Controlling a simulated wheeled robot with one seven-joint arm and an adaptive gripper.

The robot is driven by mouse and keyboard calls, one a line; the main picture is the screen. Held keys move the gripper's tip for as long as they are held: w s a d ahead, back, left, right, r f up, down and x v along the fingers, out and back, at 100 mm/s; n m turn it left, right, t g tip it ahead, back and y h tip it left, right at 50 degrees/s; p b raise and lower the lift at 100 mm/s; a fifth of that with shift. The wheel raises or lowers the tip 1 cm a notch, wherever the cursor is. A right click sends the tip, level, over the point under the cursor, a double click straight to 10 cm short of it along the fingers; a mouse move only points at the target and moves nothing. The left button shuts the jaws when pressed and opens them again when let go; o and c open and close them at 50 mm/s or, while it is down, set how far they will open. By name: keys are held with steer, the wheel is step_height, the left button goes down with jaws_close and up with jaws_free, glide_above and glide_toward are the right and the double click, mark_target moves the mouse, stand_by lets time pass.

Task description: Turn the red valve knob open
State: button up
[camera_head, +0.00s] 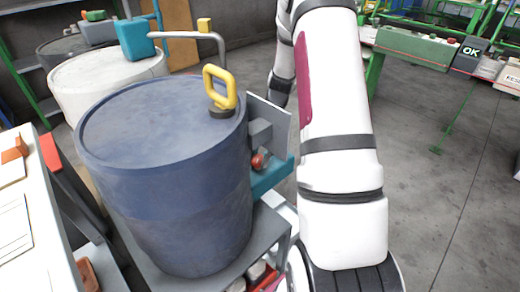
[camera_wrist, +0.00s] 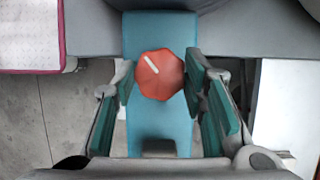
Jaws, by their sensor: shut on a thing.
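The red valve knob (camera_wrist: 162,75) is an eight-sided disc with a white line that slants from upper left to lower right. It sits on a teal panel (camera_wrist: 160,125) in the wrist view. My gripper (camera_wrist: 158,80) has one teal-padded finger on the left and one on the right of the knob, and is shut on it. The knob also shows small and red in the head view (camera_head: 258,162), beside the blue drum, next to a teal part (camera_head: 272,178). In the head view I cannot clearly make out my fingers.
A large blue drum (camera_head: 160,180) with a yellow handle (camera_head: 220,88) on its lid stands close to the knob on a grey stand. A white drum (camera_head: 105,80) is behind it. A white table (camera_head: 30,220) is at the left. Open floor lies at the right (camera_head: 450,190).

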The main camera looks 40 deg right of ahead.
steer(key=n+g+p, duration=0.1)
steer(key=n, duration=0.1)
steer(key=n+g+p, duration=0.1)
steer(key=n+p, duration=0.1)
steer(key=n, duration=0.1)
steer(key=shift+w+r+n+h, duration=0.1)
steer(key=shift+n+h, duration=0.2)
steer(key=shift+w+a+n+g+h+p, duration=0.1)
steer(key=shift+n+g+h+p, duration=0.25)
steer(key=shift+n, duration=0.8)
steer(key=shift+n+g+h+p, duration=0.25)
steer(key=shift+n+g+p, duration=0.15)
steer(key=shift+n, duration=0.75)
steer(key=o, duration=1.2)
steer(key=shift+c, duration=0.2)
steer(key=v, duration=1.2)
